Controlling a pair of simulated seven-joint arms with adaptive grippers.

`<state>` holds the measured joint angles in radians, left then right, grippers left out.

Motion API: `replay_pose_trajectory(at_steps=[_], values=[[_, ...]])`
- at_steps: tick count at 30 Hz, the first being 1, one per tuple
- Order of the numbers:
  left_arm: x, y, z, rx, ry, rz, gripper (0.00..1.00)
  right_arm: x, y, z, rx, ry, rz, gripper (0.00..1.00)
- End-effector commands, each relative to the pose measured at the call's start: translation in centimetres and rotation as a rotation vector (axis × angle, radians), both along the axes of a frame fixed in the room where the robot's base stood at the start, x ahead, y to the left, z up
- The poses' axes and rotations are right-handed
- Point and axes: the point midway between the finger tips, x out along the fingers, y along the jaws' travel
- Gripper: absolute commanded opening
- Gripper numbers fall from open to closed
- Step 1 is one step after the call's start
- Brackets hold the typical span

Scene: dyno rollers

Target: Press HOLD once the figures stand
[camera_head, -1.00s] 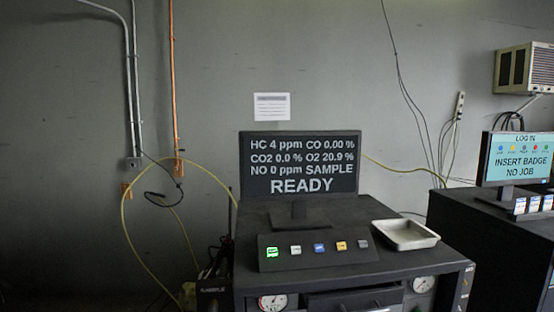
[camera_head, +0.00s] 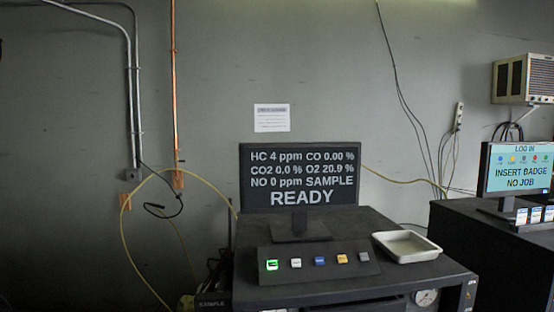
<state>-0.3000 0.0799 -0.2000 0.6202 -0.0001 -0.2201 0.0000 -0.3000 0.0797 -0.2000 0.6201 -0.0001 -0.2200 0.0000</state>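The analyser screen (camera_head: 252,205) stands on a dark cabinet and reads HC 4 ppm, CO 0.00 %, CO2 0.0 %, O2 20.9 %, NO 0 ppm, SAMPLE, READY. A sloped button panel (camera_head: 308,277) sits in front of it. It carries a lit green button (camera_head: 272,265), a white button (camera_head: 296,263), a blue button (camera_head: 319,261), an amber button (camera_head: 342,258) and a grey button (camera_head: 363,256). The button labels are too small to read, so I cannot tell which is HOLD. Neither of my grippers is in view.
A shallow pale tray (camera_head: 407,259) sits on the cabinet top (camera_head: 350,222), right of the panel. A second screen (camera_head: 517,168) at the right reads LOG IN, INSERT BADGE, NO JOB. A yellow hose (camera_head: 128,250) loops left of the cabinet. A notice (camera_head: 271,118) hangs on the wall.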

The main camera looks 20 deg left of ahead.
Motion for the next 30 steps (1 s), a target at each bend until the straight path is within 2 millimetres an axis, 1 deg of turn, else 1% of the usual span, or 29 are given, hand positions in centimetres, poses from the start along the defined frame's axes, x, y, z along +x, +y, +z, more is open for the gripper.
replay_pose_trajectory(at_steps=[1,12,15,30], values=[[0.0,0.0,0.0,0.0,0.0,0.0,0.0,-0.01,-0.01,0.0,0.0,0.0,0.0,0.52],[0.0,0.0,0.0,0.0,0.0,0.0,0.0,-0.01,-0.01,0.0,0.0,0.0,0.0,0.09],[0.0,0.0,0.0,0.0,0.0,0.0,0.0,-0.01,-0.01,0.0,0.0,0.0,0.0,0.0],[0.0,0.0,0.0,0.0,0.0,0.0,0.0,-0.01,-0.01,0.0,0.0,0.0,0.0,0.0]])
